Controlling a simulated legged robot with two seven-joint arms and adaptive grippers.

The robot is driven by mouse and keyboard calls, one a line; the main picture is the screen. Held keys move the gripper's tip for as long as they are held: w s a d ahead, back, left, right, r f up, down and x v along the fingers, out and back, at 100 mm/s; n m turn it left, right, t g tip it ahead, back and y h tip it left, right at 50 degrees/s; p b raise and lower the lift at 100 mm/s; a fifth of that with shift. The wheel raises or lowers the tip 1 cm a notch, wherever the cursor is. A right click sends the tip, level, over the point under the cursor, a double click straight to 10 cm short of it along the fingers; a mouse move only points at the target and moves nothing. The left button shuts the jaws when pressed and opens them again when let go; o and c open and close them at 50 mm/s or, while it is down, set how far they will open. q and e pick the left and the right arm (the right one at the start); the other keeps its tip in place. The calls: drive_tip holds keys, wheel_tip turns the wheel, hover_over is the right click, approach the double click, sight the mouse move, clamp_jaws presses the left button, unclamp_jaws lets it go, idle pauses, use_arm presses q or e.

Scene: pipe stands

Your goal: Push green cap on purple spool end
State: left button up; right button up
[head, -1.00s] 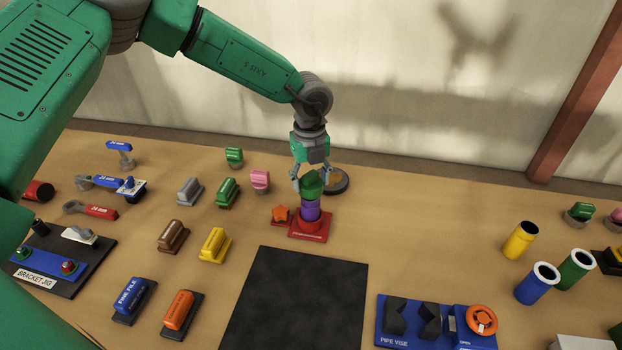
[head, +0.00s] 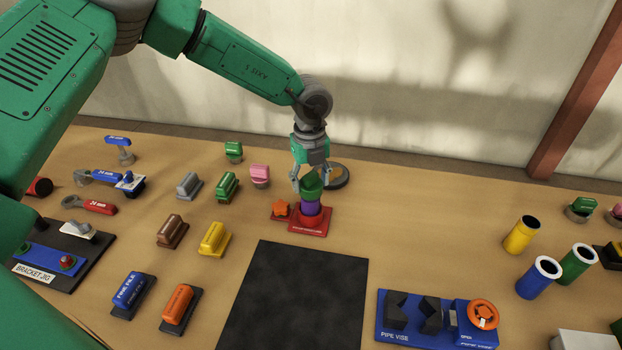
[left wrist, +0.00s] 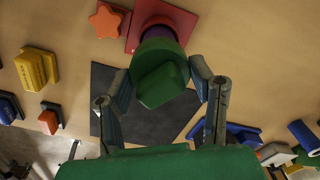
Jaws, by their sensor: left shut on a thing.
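The green cap (head: 311,182) sits at the top of the purple spool (head: 310,208), which stands upright in a red base (head: 309,224). My left gripper (head: 310,184) is above the spool, with its fingers on either side of the cap, shut on it. In the left wrist view the cap (left wrist: 160,75) lies between the fingers, with a little purple (left wrist: 160,32) showing behind it and the red base (left wrist: 135,40) beyond. Whether the cap is fully seated on the spool end cannot be told. My right gripper is not in view.
An orange star-shaped knob (head: 281,208) stands just left of the base. A dark round disc (head: 337,176) lies behind it. A black mat (head: 295,300) lies in front. A blue pipe vise (head: 435,320) stands front right, and several coloured blocks stand to the left.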

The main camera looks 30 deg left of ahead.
sight(310, 174)
use_arm(q)
drive_tip(key=shift+f, duration=0.7)
drive_tip(key=o, duration=1.4)
drive_tip(key=shift+r, duration=0.1)
wheel_tip(310, 174, up, 3)
drive_tip(key=shift+f+p, duration=0.1)
drive_tip(key=shift+p, duration=0.9)
drive_tip(key=shift+r, duration=1.05)
